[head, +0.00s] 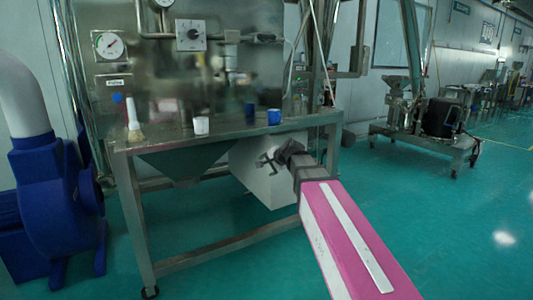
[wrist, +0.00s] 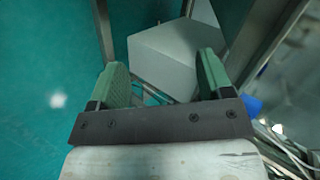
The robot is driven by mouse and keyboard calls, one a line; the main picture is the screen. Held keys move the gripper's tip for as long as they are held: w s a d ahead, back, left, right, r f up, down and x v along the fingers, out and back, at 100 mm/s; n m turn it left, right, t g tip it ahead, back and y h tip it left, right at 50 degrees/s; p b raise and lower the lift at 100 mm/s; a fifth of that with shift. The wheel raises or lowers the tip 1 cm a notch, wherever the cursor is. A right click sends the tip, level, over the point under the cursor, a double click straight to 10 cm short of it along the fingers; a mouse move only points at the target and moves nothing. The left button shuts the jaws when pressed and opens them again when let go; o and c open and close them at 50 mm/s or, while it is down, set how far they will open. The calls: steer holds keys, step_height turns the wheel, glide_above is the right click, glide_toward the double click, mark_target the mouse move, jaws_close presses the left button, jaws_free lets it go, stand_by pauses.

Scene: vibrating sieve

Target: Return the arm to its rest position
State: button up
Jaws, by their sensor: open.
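My arm, with a pink and white link, reaches from the lower right of the head view toward the machine's metal bench (head: 235,135). My gripper (head: 268,160) is at its end, in front of a white box-like hopper (head: 262,185) under the bench. In the wrist view, the two green finger pads of my gripper (wrist: 163,80) stand wide apart with nothing between them. The pale box (wrist: 175,55) shows beyond the fingers. I cannot tell the exact gap between gripper and box.
On the bench stand a brush (head: 133,122), a white cup (head: 201,125) and a blue cup (head: 274,117). A blue blower (head: 55,195) stands at left. A wheeled machine (head: 425,125) stands at back right. The green floor (head: 470,230) at right is clear.

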steer(key=s+d+f+n+g+h, duration=0.2)
steer(key=s+d+f, duration=0.4)
steer(key=f, duration=0.4)
steer(key=s+d+f+n+g+h, duration=0.2)
steer(key=s+d+f, duration=0.4)
steer(key=s+f, duration=0.3)
steer(key=s+d+f+n+g+h, duration=0.2)
steer(key=s+d+f+n+g, duration=0.2)
steer(key=f, duration=0.8)
steer(key=s+d, duration=0.2)
steer(key=s, duration=0.2)
steer(key=shift+h, duration=0.4)
stand_by(0.9)
